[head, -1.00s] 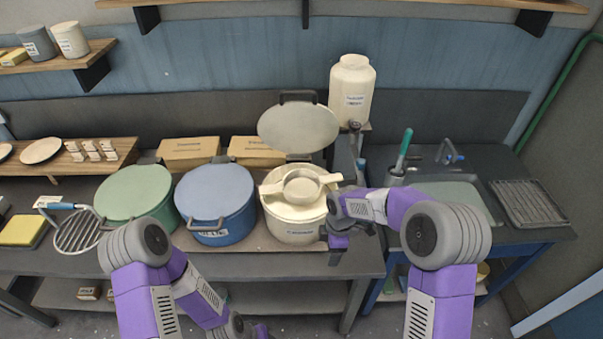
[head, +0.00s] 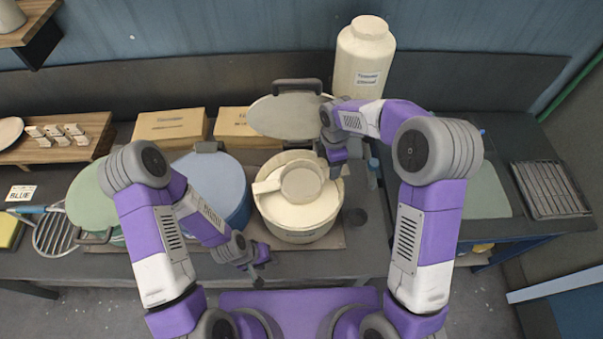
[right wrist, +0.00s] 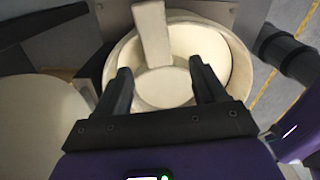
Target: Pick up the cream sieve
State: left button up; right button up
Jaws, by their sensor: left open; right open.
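The cream sieve (head: 303,183) lies across the open top of the cream pot (head: 300,226), with a flat arm reaching to the pot's left rim. My right gripper (head: 336,172) hangs above the pot's right side, close to the sieve, open and empty. In the right wrist view the sieve's round part (right wrist: 165,88) shows between the open fingers of this gripper (right wrist: 160,68), with its arm (right wrist: 151,36) pointing up the picture. I cannot tell the height gap. My left gripper (head: 258,272) is low in front of the blue pot, apart from the sieve.
A blue pot (head: 222,180) and a green pot (head: 88,205) stand left of the cream pot. The cream pot's raised lid (head: 285,117) is behind it. A cream canister (head: 362,62) stands at the back. A drying rack (head: 550,190) lies at right.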

aim_at(327, 173)
jog(key=shift+w+a+f+p, duration=0.15)
jog(key=shift+f+p, duration=0.1)
jog(key=shift+f, duration=1.3)
jog(key=shift+s+a+f+p, duration=0.1)
jog(key=shift+f+p, duration=0.15)
jog(key=shift+f, duration=1.25)
grip_shut()
jog(key=shift+r, duration=0.1)
